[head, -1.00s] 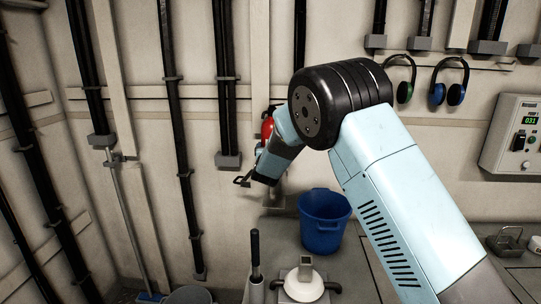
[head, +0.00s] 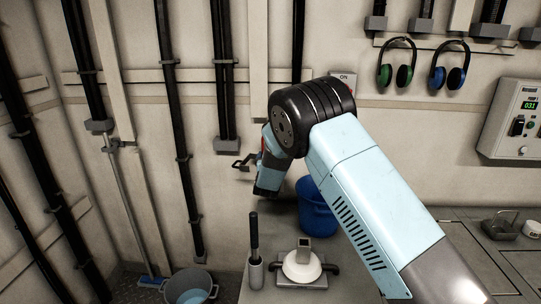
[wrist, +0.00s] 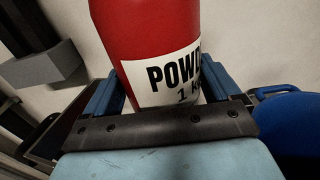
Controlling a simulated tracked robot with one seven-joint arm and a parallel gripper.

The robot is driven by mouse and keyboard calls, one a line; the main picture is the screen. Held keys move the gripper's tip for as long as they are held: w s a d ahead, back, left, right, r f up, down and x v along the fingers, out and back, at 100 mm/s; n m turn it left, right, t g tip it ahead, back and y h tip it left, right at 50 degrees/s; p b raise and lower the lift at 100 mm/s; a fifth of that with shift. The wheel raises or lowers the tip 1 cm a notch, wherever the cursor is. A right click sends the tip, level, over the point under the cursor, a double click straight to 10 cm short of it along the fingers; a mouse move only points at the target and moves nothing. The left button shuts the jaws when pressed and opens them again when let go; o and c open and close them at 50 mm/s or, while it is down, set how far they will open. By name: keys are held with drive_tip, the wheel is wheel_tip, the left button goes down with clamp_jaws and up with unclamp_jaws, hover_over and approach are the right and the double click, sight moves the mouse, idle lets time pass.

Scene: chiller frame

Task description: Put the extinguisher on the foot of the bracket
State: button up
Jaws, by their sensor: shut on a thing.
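The extinguisher (wrist: 145,40) is a red cylinder with a white label reading "POW" and "1 k". In the wrist view it stands between the two blue fingers of my gripper (wrist: 163,92), which is shut on it. The extinguisher's base is hidden behind the gripper's dark front bar. In the head view my arm hides nearly all of the extinguisher and the gripper, close to the back wall. A small dark open frame (head: 243,162), which looks like part of the bracket, shows just left of my wrist. The bracket's foot is hidden, so I cannot tell whether the extinguisher touches it.
A blue bucket (head: 316,208) stands just right of my wrist, partly behind my arm. A brush in a holder (head: 255,272) and a white round item (head: 302,268) are in front. A conduit with a grey end block (head: 227,145) is on the wall to the left.

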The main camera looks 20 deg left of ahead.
drive_tip(key=shift+f, duration=1.55)
drive_tip(key=o, duration=1.8)
drive_tip(key=shift+f, duration=0.2)
drive_tip(key=shift+s, duration=0.15)
drive_tip(key=shift+v, duration=3.65)
drive_tip(key=shift+d+r, duration=0.1)
drive_tip(key=shift+d, duration=0.05)
